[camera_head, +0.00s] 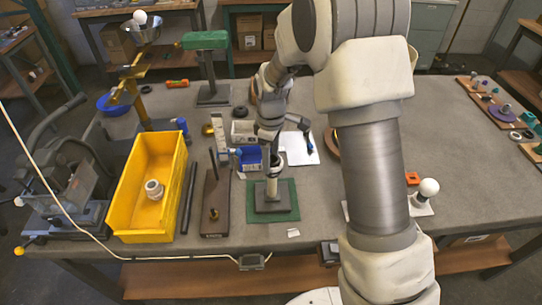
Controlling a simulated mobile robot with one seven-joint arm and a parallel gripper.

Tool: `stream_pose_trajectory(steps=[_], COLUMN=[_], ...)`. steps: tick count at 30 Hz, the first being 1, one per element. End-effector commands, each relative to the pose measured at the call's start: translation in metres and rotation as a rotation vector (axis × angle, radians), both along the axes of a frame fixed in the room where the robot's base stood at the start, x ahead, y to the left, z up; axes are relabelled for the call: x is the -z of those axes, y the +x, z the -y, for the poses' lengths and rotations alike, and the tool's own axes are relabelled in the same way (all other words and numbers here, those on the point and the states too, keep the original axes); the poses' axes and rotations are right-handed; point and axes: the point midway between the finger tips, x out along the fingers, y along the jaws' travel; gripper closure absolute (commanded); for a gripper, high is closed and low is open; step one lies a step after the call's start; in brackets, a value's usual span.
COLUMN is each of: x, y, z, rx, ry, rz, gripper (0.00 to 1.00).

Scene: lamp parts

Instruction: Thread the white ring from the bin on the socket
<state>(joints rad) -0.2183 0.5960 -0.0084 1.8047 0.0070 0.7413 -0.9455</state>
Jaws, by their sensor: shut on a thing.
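My gripper (273,165) points down over the lamp socket (271,188), a pale upright post on a dark square base. That base stands on a green mat (287,211). My gripper is shut on a small pale thing at the top of the post, which looks like a white ring. The arm partly hides it, and I cannot tell whether it is around the socket or just above it. Another white ring-shaped part (154,189) lies in the yellow bin (122,219), on its floor, well left of my gripper.
A blue bin (249,158) and a white sheet (299,147) are behind the socket. A white bulb (428,187) stands at right. A cable runs along the front edge.

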Motion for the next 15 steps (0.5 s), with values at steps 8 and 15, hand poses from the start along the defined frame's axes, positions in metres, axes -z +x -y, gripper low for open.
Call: stream_pose_trajectory(steps=[8, 15], x=[-0.0004, 0.0001], y=[0.0003, 0.0002], z=[-0.0001, 0.0], rx=[0.0, 0.0], ry=[0.0, 0.0], rz=[0.001, 0.0], gripper=[0.85, 0.96])
